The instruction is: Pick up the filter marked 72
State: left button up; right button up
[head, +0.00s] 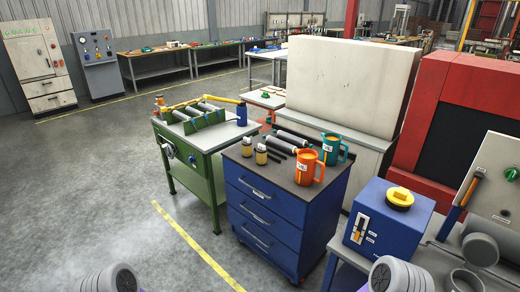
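On the dark top of the blue drawer cabinet (295,186) stand two small yellowish cylinders with dark caps, one at the back (247,146) and one in front (261,155). Beside them stand an orange mug-shaped container (308,168) and a teal one (333,149), each with a handle and a small white label. Grey cylinders (294,138) and thin dark rods (278,143) lie there too. The markings are too small to read, so I cannot tell which thing is marked 72. Grey rounded parts of my arms show at the bottom edge; neither gripper's fingers are in view.
A green workbench (190,158) with rollers and a blue bottle (241,113) stands left of the cabinet. A blue box with a yellow knob (399,197) stands at the right. A red machine (436,120) is behind it. Open floor lies at the left.

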aim_at(247, 148)
jog(key=z, duration=0.05)
jog(key=k, duration=0.45)
jog(key=u, duration=1.2)
jog(key=i, duration=1.8)
jog(key=u, duration=0.2)
jog(key=i, duration=1.8)
jog(key=z, duration=0.8)
